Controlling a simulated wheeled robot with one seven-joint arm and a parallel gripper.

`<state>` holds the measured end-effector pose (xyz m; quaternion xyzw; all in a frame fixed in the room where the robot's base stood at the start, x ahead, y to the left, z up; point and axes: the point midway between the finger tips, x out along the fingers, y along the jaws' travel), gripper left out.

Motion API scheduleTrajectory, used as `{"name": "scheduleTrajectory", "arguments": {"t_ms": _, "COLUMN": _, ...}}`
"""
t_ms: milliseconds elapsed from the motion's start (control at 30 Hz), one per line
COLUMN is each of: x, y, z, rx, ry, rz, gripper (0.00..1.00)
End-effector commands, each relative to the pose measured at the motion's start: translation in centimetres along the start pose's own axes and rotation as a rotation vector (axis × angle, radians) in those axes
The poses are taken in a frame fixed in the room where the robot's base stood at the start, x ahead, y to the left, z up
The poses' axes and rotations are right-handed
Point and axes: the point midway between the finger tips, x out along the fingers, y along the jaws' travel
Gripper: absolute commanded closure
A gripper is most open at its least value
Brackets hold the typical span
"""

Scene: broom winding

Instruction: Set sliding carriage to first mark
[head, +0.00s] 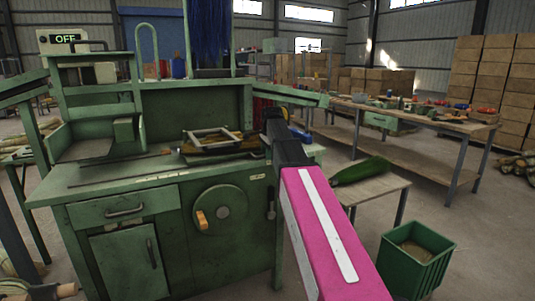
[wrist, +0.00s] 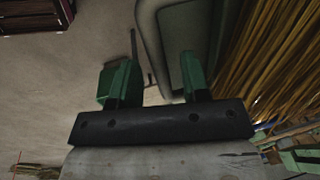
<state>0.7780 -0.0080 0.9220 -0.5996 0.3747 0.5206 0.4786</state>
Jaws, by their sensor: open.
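The green broom-winding machine (head: 150,196) fills the left and middle of the head view. A green block (head: 125,129) stands upright on its left worktop; it may be the sliding carriage, but I cannot tell for sure. No mark can be made out. My gripper (head: 272,115) is at the machine's right end, largely hidden behind my pink arm. In the wrist view my gripper (wrist: 155,80) shows two green fingers, apart and empty. A rounded grey-green edge (wrist: 172,40) lies beyond and between them.
Straw bristles (wrist: 275,60) lie close to the right of the fingers. The machine's front has a handwheel (head: 220,209) with an orange knob. A small table (head: 372,186) and a green bin (head: 415,262) stand to the right, with a long workbench (head: 400,118) behind. Floor is free between them.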

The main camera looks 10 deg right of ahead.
Motion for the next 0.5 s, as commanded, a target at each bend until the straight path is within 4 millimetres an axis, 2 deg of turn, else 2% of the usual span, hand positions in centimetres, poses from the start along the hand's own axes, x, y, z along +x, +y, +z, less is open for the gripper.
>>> {"name": "scheduleTrajectory", "arguments": {"t_ms": 300, "x": 0.20, "y": -0.01, "z": 0.00, "rx": 0.000, "ry": 0.000, "rz": -0.001, "gripper": 0.58}}
{"name": "scheduleTrajectory", "arguments": {"t_ms": 433, "x": 0.19, "y": -0.01, "z": 0.00, "rx": 0.000, "ry": 0.000, "rz": 0.000, "gripper": 1.00}}
{"name": "scheduleTrajectory", "arguments": {"t_ms": 500, "x": 0.19, "y": -0.01, "z": 0.00, "rx": 0.000, "ry": 0.000, "rz": 0.000, "gripper": 1.00}}
